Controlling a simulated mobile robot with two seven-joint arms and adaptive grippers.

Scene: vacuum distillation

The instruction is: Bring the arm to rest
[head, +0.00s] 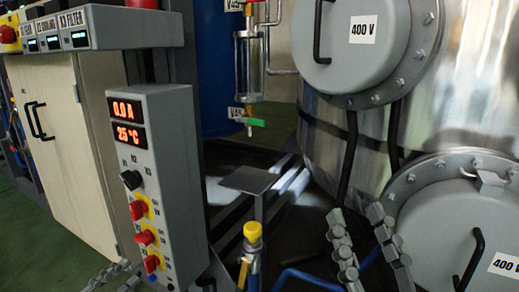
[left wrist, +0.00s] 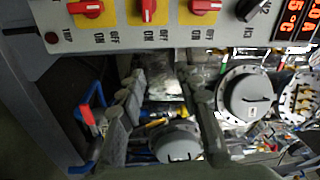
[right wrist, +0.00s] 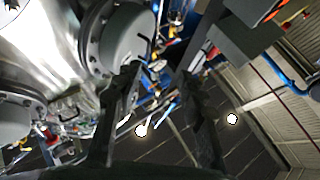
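My left gripper (head: 118,276) shows only in part at the bottom left of the head view, below the grey control box (head: 150,180). In the left wrist view its two fingers (left wrist: 165,80) stand apart with nothing held between them. My right gripper (head: 364,232) is in front of the steel vessel (head: 330,130), at the lower right of the head view. Its fingers are apart and empty, as the right wrist view (right wrist: 158,76) also shows.
The control box carries red displays, a black knob and several red switches; the switches show close above the left gripper in the left wrist view. A round lower flange cover (head: 450,235) lies right of the right gripper. A yellow-topped valve (head: 252,232) and blue pipe (head: 305,278) stand between the grippers.

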